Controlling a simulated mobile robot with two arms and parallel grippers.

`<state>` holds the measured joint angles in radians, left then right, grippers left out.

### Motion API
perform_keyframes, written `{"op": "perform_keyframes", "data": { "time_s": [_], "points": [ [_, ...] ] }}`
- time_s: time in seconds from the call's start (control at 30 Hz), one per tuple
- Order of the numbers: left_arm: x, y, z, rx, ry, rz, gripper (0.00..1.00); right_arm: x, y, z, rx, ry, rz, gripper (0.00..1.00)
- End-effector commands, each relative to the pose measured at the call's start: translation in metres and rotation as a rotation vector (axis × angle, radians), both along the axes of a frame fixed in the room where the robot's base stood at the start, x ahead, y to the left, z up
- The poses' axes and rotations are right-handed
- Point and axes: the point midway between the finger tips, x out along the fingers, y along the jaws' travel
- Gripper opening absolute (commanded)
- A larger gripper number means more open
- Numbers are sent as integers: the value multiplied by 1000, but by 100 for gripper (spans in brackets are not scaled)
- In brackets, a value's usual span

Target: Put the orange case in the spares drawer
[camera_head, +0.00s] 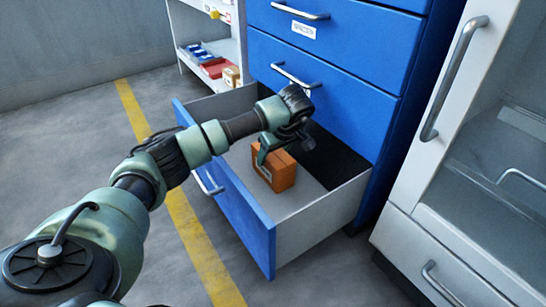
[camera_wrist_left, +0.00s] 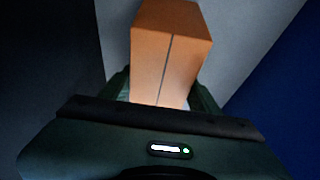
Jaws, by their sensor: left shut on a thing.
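The orange case (camera_head: 277,172) is a small box inside the open bottom drawer (camera_head: 300,232) of the blue cabinet in the head view. My left gripper (camera_head: 268,150) reaches down into the drawer and is shut on the case. In the left wrist view the case (camera_wrist_left: 170,45) sits between the two fingers. I cannot tell whether the case touches the drawer floor. A label on a drawer above (camera_head: 303,30) is too small to read surely. My right gripper is not in view.
Closed blue drawers (camera_head: 330,45) rise above the open one. A white cabinet with a glass front (camera_head: 480,150) stands close on the right. A shelf (camera_head: 195,40) with bins and small boxes is behind. Grey floor with a yellow line (camera_head: 190,225) lies in front.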

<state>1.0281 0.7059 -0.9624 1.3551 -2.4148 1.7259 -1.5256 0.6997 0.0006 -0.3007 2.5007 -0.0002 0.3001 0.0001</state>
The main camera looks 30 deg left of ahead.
Motion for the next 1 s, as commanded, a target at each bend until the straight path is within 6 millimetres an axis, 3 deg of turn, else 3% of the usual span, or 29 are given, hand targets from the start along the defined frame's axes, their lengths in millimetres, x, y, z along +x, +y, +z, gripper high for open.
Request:
{"op": "perform_keyframes", "data": {
  "time_s": [0.2,0.23,0.3,0.67,1.0],
  "points": [
    [1,0,-1,0,-2,0,0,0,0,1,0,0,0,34],
    [0,0,-2,0,0,0,70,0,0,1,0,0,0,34],
    [0,0,-2,0,0,0,83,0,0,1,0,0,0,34],
    [0,0,-1,0,0,0,83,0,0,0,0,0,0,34],
    [-5,-14,45,0,-2,-2,83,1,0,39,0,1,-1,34]
  ]
}}
